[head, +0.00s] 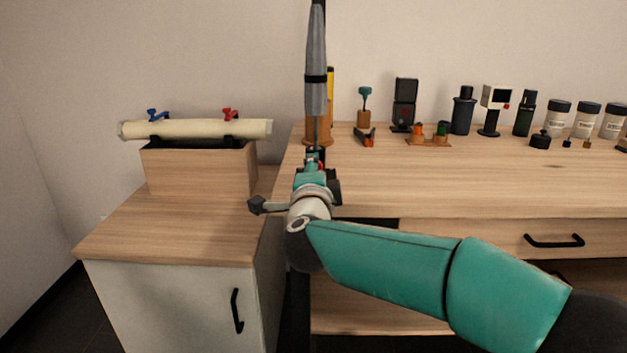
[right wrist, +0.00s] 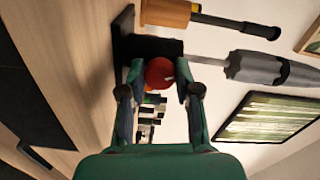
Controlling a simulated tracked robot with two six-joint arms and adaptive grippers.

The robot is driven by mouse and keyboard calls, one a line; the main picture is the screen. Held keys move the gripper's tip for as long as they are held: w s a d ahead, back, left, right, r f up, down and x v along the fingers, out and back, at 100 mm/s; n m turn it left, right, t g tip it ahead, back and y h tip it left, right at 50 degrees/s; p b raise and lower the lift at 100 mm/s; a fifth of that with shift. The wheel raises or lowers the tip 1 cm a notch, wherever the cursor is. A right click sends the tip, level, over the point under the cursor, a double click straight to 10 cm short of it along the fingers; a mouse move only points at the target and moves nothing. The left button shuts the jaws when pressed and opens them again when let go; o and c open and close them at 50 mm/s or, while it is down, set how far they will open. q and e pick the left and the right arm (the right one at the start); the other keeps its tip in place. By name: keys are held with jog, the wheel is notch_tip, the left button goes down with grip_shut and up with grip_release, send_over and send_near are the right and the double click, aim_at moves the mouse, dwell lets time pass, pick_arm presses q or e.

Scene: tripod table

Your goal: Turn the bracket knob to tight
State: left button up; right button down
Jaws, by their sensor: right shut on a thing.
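The red bracket knob (right wrist: 159,72) shows between my right gripper's fingertips in the right wrist view. In the head view only a bit of red (head: 321,166) shows beside the gripper. My right gripper (right wrist: 157,79) is shut on the knob; in the head view the gripper (head: 314,175) is at the table's front left edge. The black bracket (right wrist: 148,47) sits just beyond the knob. A thin metal rod below a tall grey furled umbrella-like shape (head: 316,78) runs to the bracket. The knob's turn setting cannot be read. My left gripper is not in view.
A wooden holder (head: 325,128) with a yellow tool stands just behind the umbrella-like shape. Several small items and jars line the table's back. A low cabinet (head: 170,235) at left bears a wooden box (head: 200,172) with a cream roll (head: 195,128). The table's front surface (head: 450,185) is clear.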

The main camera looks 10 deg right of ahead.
jog(key=shift+d+f+m+b, duration=0.15)
jog(key=shift+m+b, duration=0.2)
jog(key=shift+m, duration=0.35)
jog(key=shift+a+f+m+b, duration=0.15)
jog(key=shift+m+b, duration=0.15)
jog(key=shift+m, duration=0.4)
jog(key=shift+d, duration=0.15)
jog(key=c, duration=0.8)
grip_release()
jog(key=shift+r, duration=0.1)
